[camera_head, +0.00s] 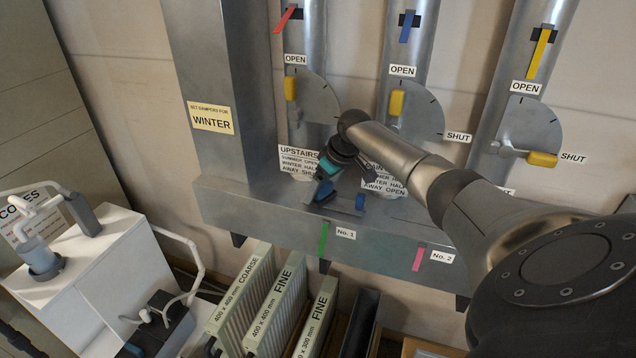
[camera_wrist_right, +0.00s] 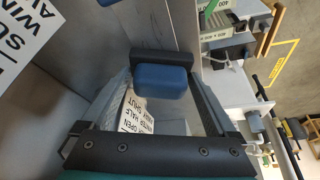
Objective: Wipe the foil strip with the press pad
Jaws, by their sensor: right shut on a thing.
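My right gripper (camera_head: 329,178) reaches down to the ledge of the grey metal duct (camera_head: 270,207). It is shut on the press pad, a dark blue block (camera_head: 325,190) with a black part. In the right wrist view the blue pad (camera_wrist_right: 161,80) sits between the two grey fingers of my right gripper (camera_wrist_right: 165,72). I cannot tell whether the pad touches the ledge. I cannot make out the foil strip for sure; the arm and gripper cover part of the duct. My left gripper is not in view.
A small blue piece (camera_head: 360,202) stands on the ledge right of the pad. Green (camera_head: 323,238) and pink (camera_head: 418,258) tags hang on the duct's front. Three pipes with yellow damper handles (camera_head: 397,102) rise behind. Filters (camera_head: 275,305) stand below; a white unit (camera_head: 95,270) is at left.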

